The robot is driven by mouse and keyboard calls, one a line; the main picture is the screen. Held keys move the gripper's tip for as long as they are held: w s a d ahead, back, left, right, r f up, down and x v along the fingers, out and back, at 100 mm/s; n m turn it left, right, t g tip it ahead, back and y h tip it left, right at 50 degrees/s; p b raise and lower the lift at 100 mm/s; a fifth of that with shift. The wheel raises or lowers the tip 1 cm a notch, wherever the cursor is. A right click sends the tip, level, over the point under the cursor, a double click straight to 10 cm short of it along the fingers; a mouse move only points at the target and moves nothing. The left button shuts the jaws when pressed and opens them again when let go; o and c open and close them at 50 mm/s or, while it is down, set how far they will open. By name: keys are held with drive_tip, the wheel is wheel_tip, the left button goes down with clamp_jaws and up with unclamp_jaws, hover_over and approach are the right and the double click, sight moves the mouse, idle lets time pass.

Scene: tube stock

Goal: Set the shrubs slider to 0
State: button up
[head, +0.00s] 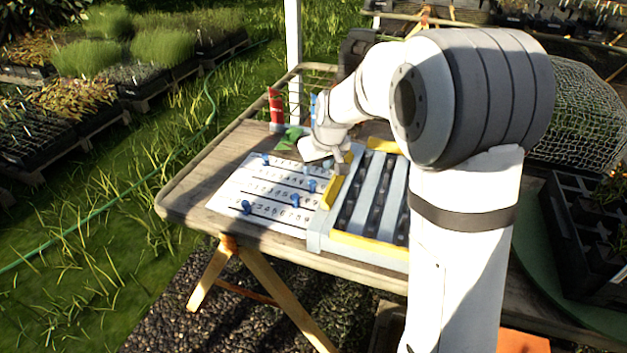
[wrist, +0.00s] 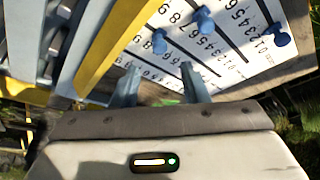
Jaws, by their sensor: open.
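A white slider board (head: 228,192) with rows of printed numbers, dark slots and several blue knobs lies on the wooden table. One knob is at the board's front left (head: 246,207), one at the back (head: 266,158), and two are towards the right (head: 312,186) (head: 295,200). No row label is legible, so I cannot tell which slider is shrubs. My gripper (head: 326,163) is over the board's back right part. In the wrist view my gripper (wrist: 160,82) is open and empty, its fingers apart from the three visible knobs (wrist: 159,41) (wrist: 204,20) (wrist: 277,35).
A rack with yellow bars and dark channels (head: 372,200) stands directly right of the board. A red object (head: 275,106) and a green object (head: 291,136) are behind the board. The wooden table (head: 185,195) is bare to the left.

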sight(312, 181)
drive_tip(key=x, duration=0.6)
drive_tip(key=shift+w+f+b, duration=0.1)
drive_tip(key=shift+f+b, duration=0.2)
drive_tip(key=shift+f, duration=0.1)
drive_tip(key=shift+c, duration=0.4)
clamp_jaws()
